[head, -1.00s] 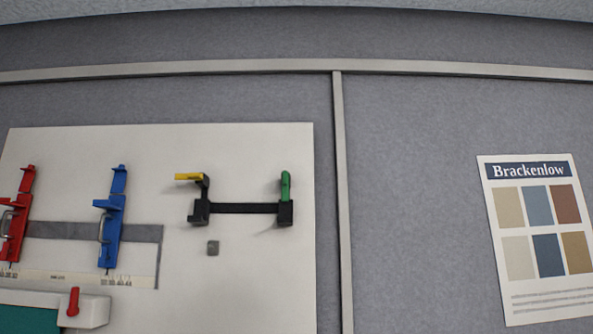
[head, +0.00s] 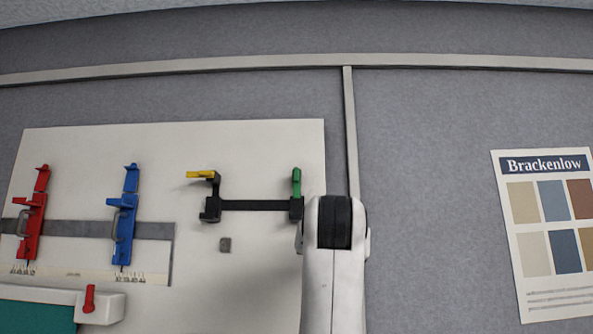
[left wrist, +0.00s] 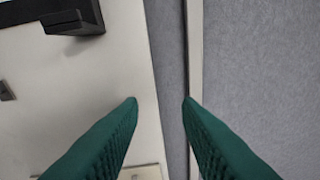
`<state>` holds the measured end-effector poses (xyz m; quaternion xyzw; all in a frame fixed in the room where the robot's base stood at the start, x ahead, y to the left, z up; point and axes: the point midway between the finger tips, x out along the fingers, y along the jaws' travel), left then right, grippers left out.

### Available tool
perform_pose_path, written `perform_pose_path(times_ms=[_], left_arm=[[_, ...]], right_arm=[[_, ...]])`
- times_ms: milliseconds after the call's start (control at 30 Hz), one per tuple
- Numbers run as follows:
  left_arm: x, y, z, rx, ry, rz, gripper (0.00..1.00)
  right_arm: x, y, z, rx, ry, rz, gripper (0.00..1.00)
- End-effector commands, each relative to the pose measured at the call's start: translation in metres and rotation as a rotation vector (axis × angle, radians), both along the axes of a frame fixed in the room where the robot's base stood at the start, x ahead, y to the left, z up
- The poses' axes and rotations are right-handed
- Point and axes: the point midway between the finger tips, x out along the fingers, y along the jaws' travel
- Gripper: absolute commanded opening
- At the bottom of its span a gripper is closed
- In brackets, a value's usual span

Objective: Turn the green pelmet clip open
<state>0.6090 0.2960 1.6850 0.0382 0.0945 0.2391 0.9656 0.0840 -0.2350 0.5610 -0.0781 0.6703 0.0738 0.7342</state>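The green pelmet clip (head: 296,182) stands upright at the right end of a black bracket (head: 250,205) on the white panel. The yellow clip (head: 200,175) at the bracket's left end lies sideways, pointing left. In the left wrist view, my left gripper (left wrist: 160,101) is open and empty, its two green fingers apart in front of the panel's right edge. A black bracket end (left wrist: 75,20) shows at the upper left there, apart from the fingers; the green clip is not visible in that view. My right gripper is not in view.
One of my white arm links rises just below and right of the green clip in the head view. Red (head: 32,215) and blue (head: 123,215) clamps sit at the left of the white panel (head: 265,285). A Brackenlow poster (head: 545,235) hangs at right.

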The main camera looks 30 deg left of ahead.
Motion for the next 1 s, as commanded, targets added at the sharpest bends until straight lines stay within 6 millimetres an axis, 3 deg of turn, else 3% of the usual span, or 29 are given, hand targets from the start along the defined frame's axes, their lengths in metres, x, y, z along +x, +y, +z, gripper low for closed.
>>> perform_pose_path(times_ms=[33, 100, 200, 300, 400, 567, 1000], left_arm=[[-0.024, 0.0, 0.043, -0.003, -0.053, 0.012, 0.31], [-0.052, 0.001, 0.084, -0.009, -0.103, 0.03, 0.31], [-0.086, 0.003, 0.125, -0.016, -0.156, 0.048, 0.31], [-0.108, 0.004, 0.148, -0.021, -0.188, 0.06, 0.31], [-0.115, 0.005, 0.157, -0.023, -0.198, 0.064, 0.31], [-0.102, 0.014, 0.16, -0.024, -0.197, 0.067, 0.31], [-0.032, 0.057, 0.161, -0.022, -0.199, 0.065, 0.31]], right_arm=[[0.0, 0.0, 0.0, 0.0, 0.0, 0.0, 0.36], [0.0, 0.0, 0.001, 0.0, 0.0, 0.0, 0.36], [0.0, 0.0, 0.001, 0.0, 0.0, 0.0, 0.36], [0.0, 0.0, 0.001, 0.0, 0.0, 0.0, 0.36], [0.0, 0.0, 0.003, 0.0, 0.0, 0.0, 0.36], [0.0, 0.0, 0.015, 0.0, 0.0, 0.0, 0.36], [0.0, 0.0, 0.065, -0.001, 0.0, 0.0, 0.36]])
